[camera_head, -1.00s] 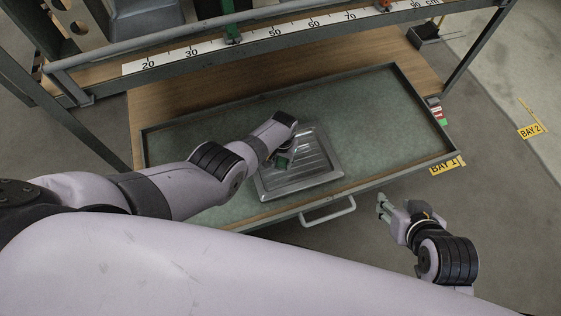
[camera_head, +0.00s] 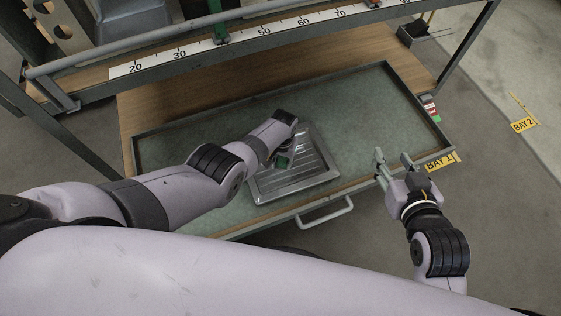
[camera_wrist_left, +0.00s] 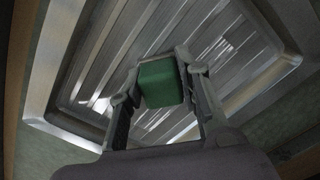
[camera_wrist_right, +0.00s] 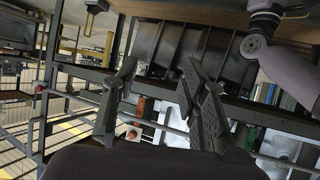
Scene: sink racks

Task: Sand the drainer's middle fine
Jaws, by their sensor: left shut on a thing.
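A ribbed metal drainer (camera_head: 315,165) lies on the green mat of the tray; its ribs also show in the left wrist view (camera_wrist_left: 120,45). My left gripper (camera_head: 284,160) is over the drainer's left-middle part. In the left wrist view its fingers (camera_wrist_left: 160,85) are shut on a green block (camera_wrist_left: 160,84), held over the ribs. I cannot tell whether the block touches the metal. My right gripper (camera_head: 394,163) is apart from the drainer, off the tray's right front edge. Its fingers (camera_wrist_right: 155,90) stand wide apart with nothing between them.
The green tray (camera_head: 370,110) has a raised rim and a front handle (camera_head: 325,214). A rail with a centimetre scale (camera_head: 240,45) runs across behind it. Small coloured blocks (camera_head: 430,105) sit at the tray's right edge. The mat right of the drainer is clear.

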